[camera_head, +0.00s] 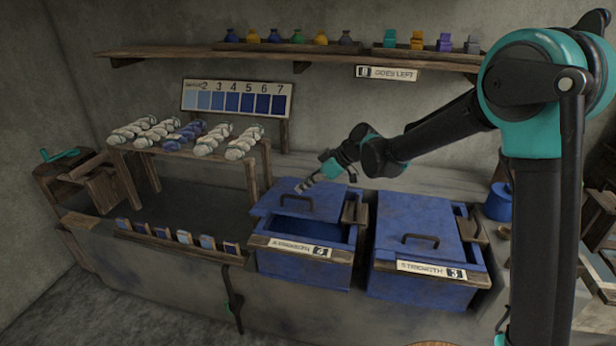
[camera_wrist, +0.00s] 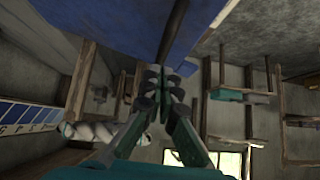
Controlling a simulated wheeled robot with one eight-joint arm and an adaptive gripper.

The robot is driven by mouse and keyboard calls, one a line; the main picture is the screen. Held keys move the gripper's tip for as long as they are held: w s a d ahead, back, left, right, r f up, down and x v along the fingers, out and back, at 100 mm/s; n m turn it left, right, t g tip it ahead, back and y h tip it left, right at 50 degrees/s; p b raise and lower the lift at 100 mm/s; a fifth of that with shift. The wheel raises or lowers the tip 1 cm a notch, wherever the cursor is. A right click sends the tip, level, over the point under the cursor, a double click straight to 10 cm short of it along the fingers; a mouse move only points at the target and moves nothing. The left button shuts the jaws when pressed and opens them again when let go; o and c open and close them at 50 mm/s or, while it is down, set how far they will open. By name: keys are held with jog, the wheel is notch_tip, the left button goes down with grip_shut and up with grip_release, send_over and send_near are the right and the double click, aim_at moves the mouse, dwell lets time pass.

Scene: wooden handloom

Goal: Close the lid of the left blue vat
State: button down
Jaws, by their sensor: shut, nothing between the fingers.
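A dark gap shows between the lid and the vat's front, so the vat is partly open. My gripper (camera_head: 304,186) is at the lid's far edge, fingers pointing down-left. I cannot tell whether they touch the lid. In the wrist view my gripper (camera_wrist: 163,78) has its fingers together and empty, close to a blue surface at the top.
The right blue vat (camera_head: 425,283) has its lid (camera_head: 415,221) down. A rack (camera_head: 268,160) with yarn skeins stands behind left. A shelf (camera_head: 330,56) with small jars runs along the wall above. My arm reaches in from the right.

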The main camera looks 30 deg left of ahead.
aim_at(302, 212)
jog(key=shift+f, duration=0.6)
jog(key=s+f, duration=0.1)
jog(key=f, duration=0.1)
jog(key=s+f+t, duration=0.1)
jog(key=f, duration=0.1)
jog(key=s+f+n+t, duration=0.1)
jog(key=f, duration=0.2)
jog(key=shift+d+y, duration=0.3)
jog(key=shift+s+d+f, duration=0.15)
jog(key=shift+f, duration=0.25)
